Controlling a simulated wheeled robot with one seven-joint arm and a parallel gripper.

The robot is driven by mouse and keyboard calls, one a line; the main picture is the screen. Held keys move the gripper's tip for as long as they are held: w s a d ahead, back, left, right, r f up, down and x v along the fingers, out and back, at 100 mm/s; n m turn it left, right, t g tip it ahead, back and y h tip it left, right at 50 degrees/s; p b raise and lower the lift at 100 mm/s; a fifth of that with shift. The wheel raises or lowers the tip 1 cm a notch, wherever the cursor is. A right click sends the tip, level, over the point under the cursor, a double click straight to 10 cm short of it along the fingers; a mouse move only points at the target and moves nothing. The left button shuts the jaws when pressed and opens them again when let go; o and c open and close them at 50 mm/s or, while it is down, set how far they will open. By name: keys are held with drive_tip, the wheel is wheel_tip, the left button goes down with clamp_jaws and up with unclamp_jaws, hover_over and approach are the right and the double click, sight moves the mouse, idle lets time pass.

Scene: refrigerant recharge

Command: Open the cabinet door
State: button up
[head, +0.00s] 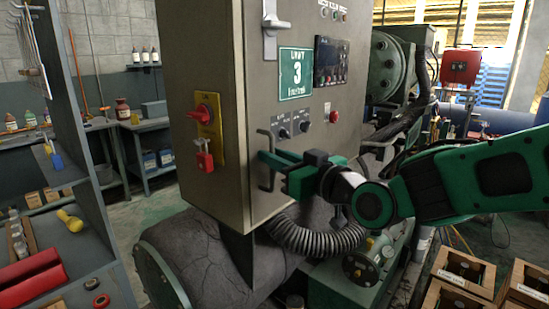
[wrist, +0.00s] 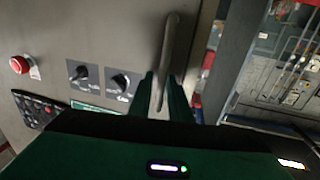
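The grey cabinet (head: 215,80) stands in the middle of the head view, and its front door (head: 300,110) looks closed. The door handle (head: 263,180) is a dark upright bar at the door's lower left edge; it also shows in the wrist view (wrist: 170,45). My gripper (head: 276,160) is at this handle, with green fingers. In the wrist view the fingers (wrist: 162,95) lie on either side of the bar, close against it, so the gripper looks shut on it. The lower end of the bar is partly hidden by my gripper.
A red switch with a padlock (head: 205,150) is on the cabinet's left side. A ribbed hose (head: 310,238) and machinery lie below the door. A shelf (head: 90,190) stands at left, wooden crates (head: 455,275) at lower right. Some bare floor shows between shelf and machine.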

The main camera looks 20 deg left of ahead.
drive_tip(key=shift+w+a, duration=0.2)
drive_tip(key=shift+a, duration=0.15)
drive_tip(key=shift+c, duration=0.3)
clamp_jaws()
drive_tip(key=shift+d, duration=0.15)
